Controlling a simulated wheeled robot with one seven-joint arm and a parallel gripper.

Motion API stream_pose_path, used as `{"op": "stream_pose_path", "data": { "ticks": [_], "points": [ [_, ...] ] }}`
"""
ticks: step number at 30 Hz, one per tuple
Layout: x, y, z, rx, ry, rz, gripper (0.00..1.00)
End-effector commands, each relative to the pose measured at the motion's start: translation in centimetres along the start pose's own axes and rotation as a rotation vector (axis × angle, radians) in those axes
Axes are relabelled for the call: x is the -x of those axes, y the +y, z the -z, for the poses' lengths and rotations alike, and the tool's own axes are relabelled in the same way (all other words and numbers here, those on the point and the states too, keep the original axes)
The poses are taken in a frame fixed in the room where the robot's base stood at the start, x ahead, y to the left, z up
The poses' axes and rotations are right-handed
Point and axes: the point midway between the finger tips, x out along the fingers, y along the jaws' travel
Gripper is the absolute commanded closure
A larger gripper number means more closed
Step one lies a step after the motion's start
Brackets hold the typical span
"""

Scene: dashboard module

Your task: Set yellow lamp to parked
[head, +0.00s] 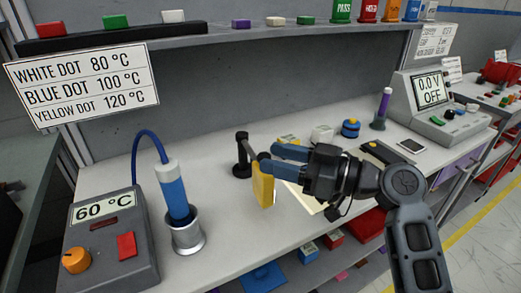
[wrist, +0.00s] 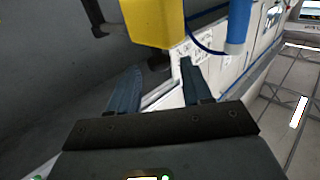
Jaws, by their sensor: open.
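The yellow lamp (head: 263,187) is an upright block on the bench, beside a black jointed stand (head: 242,165) whose arm slopes down to it. My gripper (head: 268,159) is open, with its two blue fingers pointing left near the top of the lamp. In the wrist view the yellow lamp (wrist: 155,22) fills the top middle, just beyond the fingertips of my gripper (wrist: 161,68). Nothing is seen between the fingers. Whether a finger touches the lamp, I cannot tell. My gripper hides part of the bench behind it.
A grey station (head: 110,245) reading 60 °C stands at left, with a blue-handled tool (head: 174,195) in a metal cup (head: 186,236). A meter (head: 437,105) reading 0.0 V OFF is at right. A paper sheet (head: 307,200) lies under my gripper. A shelf (head: 230,34) runs above.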

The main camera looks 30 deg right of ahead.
Motion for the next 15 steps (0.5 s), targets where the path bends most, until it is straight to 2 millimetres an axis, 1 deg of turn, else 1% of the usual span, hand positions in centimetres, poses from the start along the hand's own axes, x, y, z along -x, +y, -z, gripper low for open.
{"op": "stream_pose_path", "data": {
  "ticks": [1,3,6,10,15],
  "points": [
    [-0.8,-0.1,0.2,0.0,-0.001,0.002,0.51],
    [-1.7,-0.1,0.1,-0.001,-0.001,0.002,0.51],
    [-2.7,0.0,0.1,0.0,0.0,0.001,0.51],
    [-3.3,0.0,0.0,-0.001,-0.001,-0.001,0.51],
    [-3.4,0.0,-0.1,-0.001,-0.001,-0.002,0.51]
  ]
}}
